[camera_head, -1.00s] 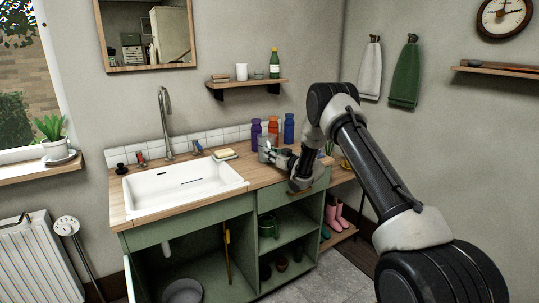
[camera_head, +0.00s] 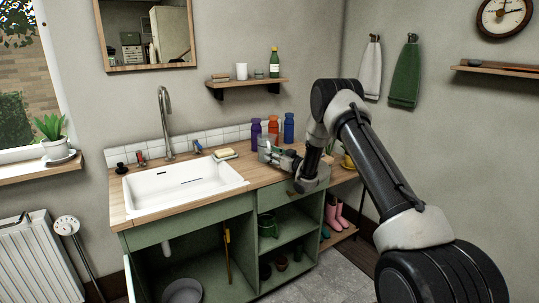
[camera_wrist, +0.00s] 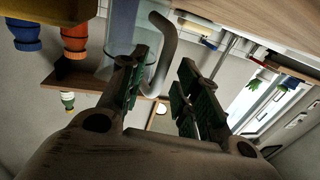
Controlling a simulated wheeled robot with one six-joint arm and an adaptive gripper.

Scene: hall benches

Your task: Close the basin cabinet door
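The green basin cabinet (camera_head: 190,232) stands under the white sink, its left compartment open at the front. A thin upright strip at its lower left (camera_head: 129,286) looks like the swung-out door seen nearly edge-on; most of it is outside the frame. My gripper (camera_head: 277,154) is above the right part of the countertop, away from that strip. In the wrist view my gripper (camera_wrist: 164,62) has its two green-padded fingers apart. A grey curved handle of a jug-like vessel (camera_wrist: 122,32) shows beyond and between them; I cannot tell whether they touch it. The door is not visible there.
Several coloured bottles (camera_head: 272,130) stand behind my gripper on the wooden countertop (camera_head: 140,212). A bucket (camera_head: 183,291) sits inside the cabinet.

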